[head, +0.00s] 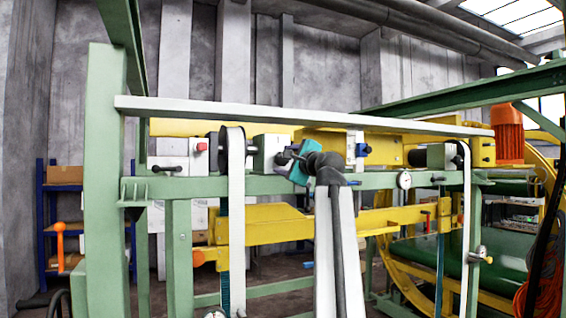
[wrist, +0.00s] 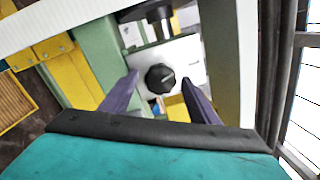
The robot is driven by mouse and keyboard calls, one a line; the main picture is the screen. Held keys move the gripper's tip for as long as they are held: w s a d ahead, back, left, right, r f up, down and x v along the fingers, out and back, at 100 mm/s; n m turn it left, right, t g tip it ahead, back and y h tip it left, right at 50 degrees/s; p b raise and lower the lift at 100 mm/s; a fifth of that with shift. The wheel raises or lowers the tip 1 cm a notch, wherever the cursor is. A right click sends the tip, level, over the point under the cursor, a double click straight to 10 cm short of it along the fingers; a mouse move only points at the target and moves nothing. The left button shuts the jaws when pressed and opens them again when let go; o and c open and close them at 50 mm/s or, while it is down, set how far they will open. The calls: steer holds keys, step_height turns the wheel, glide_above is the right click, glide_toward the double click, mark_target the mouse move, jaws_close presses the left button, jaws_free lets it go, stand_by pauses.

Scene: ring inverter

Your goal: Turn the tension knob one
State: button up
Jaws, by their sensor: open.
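The knob (wrist: 160,78) is black and round with a pale mark on its face. It sits on a white plate in the middle of the wrist view. My gripper (wrist: 160,82) is open, with one purple finger on each side of the knob and a visible gap on both sides. In the head view my teal gripper (head: 299,168) is at a grey block (head: 268,150) on the green frame. A small dark shape there may be the knob or a finger; I cannot tell. No number on the knob is readable.
A white vertical band (head: 236,190) runs just left of the block. A long pale bar (head: 300,114) crosses above my gripper. A red button (head: 201,147) and a round gauge (head: 404,180) are on the frame. A yellow beam (head: 270,225) lies below.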

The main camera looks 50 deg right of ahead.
steer(key=b+v, duration=0.2)
steer(key=v, duration=1.1)
steer(key=shift+w+f, duration=0.1)
steer(key=shift+f, duration=0.05)
